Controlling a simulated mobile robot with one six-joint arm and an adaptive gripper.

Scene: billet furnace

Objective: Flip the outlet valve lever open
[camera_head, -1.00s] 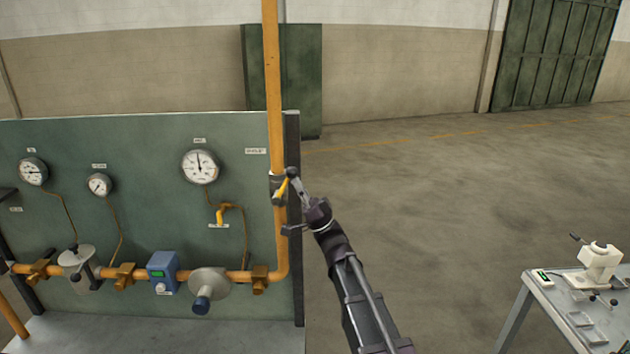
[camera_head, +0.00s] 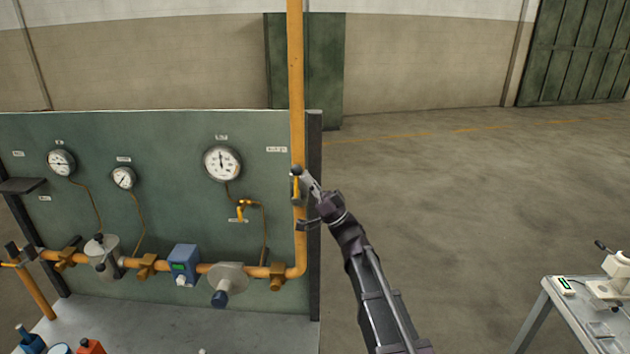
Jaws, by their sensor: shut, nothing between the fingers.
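The valve on the upright orange pipe has a short yellow lever (camera_head: 297,188). The lever looks upright, nearly in line with the pipe (camera_head: 296,90). My gripper (camera_head: 306,179) is shut and empty, its tip right at the lever's upper end from the right side. A small dark round end shows at the lever's top. I cannot tell whether the fingertips touch the lever. My gripper and that dark end partly hide the valve body.
A green panel (camera_head: 90,205) carries several gauges, a yellow bent tap (camera_head: 245,206) and a horizontal orange pipe with fittings. A dark post edge (camera_head: 314,250) stands behind my gripper. A table (camera_head: 575,310) with a white device stands at right. Open floor lies between.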

